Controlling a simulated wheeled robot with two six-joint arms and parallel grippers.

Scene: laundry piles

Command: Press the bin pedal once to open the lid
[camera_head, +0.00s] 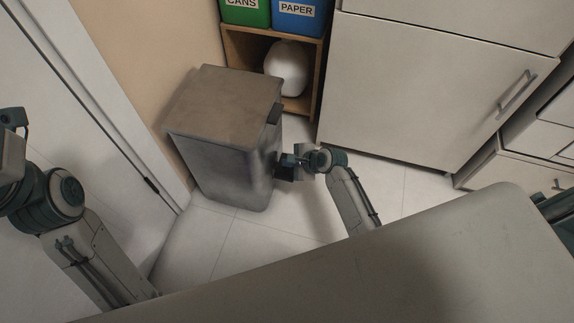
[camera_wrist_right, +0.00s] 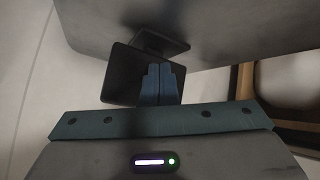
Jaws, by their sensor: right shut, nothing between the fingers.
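The grey bin (camera_head: 225,165) stands on the floor, its flat brownish lid (camera_head: 222,102) down. My right gripper (camera_head: 281,161) is low at the bin's right side in the head view, its fingers pointing at it. In the right wrist view the shut blue fingers (camera_wrist_right: 161,84) overlap a black plate, the pedal (camera_wrist_right: 122,76), which sticks out from under the bin (camera_wrist_right: 200,25). I cannot tell whether the fingertips touch the pedal. My left arm shows at the left edge, but its fingers are out of view.
A wooden shelf (camera_head: 228,45) behind the bin holds a green CANS box (camera_head: 246,14), a blue PAPER box (camera_head: 298,20) and a white rounded container (camera_head: 288,70). A white cabinet (camera_head: 430,90) stands right of it. A white door (camera_head: 60,100) is at left. Tiled floor (camera_head: 285,225) is free in front.

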